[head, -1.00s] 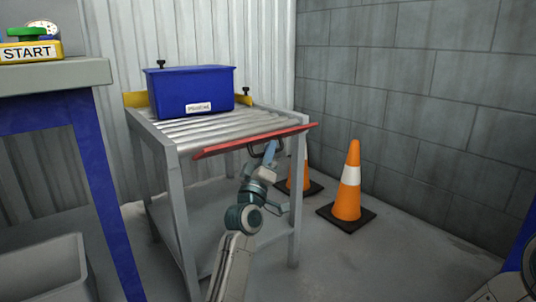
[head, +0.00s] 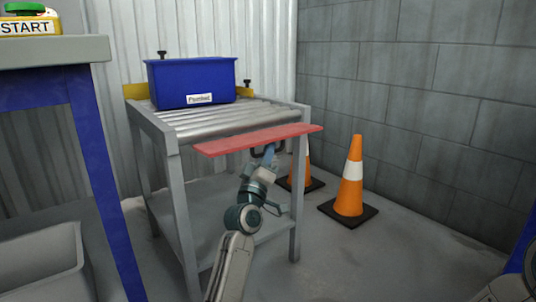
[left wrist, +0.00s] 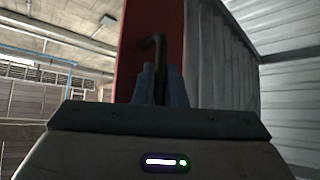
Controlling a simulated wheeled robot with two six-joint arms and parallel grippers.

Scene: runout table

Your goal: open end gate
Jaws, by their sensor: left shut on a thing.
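The red end gate (head: 230,145) is a long flat bar at the near end of the roller table (head: 172,140). It is swung outward from the table end, with its broad face turned up. My left gripper (head: 268,156) is under the gate and shut on its dark handle (head: 282,148). In the left wrist view the gripper's blue fingers (left wrist: 162,88) close around the bent black handle (left wrist: 153,45), with the red gate (left wrist: 128,50) just behind. My right gripper is not seen.
A blue bin (head: 190,82) with a label sits on the rollers toward the back. Two orange cones (head: 349,190) stand on the floor to the right. A bench (head: 55,50) with a START button box (head: 28,27) is at the left, above a grey tub (head: 40,262).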

